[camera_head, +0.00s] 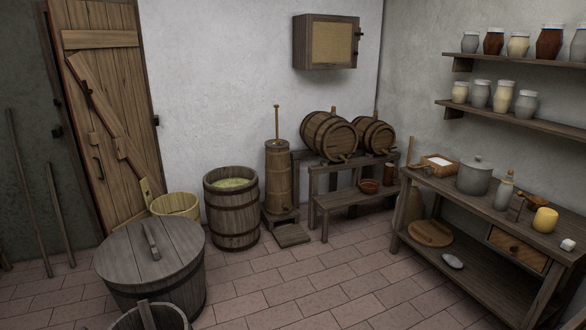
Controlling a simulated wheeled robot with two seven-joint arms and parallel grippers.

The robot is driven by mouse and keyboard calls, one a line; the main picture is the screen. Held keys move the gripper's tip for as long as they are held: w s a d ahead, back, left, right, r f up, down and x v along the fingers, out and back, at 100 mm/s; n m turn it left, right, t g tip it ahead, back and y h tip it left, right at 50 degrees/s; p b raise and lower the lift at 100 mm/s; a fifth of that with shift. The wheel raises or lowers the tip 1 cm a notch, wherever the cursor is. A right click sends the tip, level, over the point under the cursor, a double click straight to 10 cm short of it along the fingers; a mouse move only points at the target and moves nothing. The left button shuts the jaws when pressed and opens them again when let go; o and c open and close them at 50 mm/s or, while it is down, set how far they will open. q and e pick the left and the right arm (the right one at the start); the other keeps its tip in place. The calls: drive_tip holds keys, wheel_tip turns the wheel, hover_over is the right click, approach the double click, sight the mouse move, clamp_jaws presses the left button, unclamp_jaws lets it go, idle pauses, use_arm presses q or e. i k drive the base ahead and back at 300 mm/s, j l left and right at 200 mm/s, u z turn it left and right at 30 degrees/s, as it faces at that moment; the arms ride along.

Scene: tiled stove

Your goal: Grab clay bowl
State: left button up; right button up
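Neither of my grippers shows in the head view, so nothing is seen near the bowl.
A wooden workbench (460,200) with a grey pot (474,177) and a bottle stands at the right. A lidded tub (150,285), a barrel of greenish contents (231,213) and a churn (279,175) stand left of the stand. The tiled floor (300,275) between is clear.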

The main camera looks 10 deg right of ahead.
sight(368, 186)
drive_tip(key=i+l+z, duration=0.1)
drive_tip(key=i+z, duration=0.15)
drive_tip(key=i, duration=0.45)
drive_tip(key=i+j+z, duration=0.1)
drive_tip(key=i+z, duration=0.15)
drive_tip(key=i, duration=0.45)
drive_tip(key=i+j+z, duration=0.2)
drive_tip(key=i, duration=0.5)
drive_tip(key=i+l+z, duration=0.25)
drive_tip(key=i, duration=1.2)
drive_tip(key=i+j+z, duration=0.2)
drive_tip(key=i, duration=1.25)
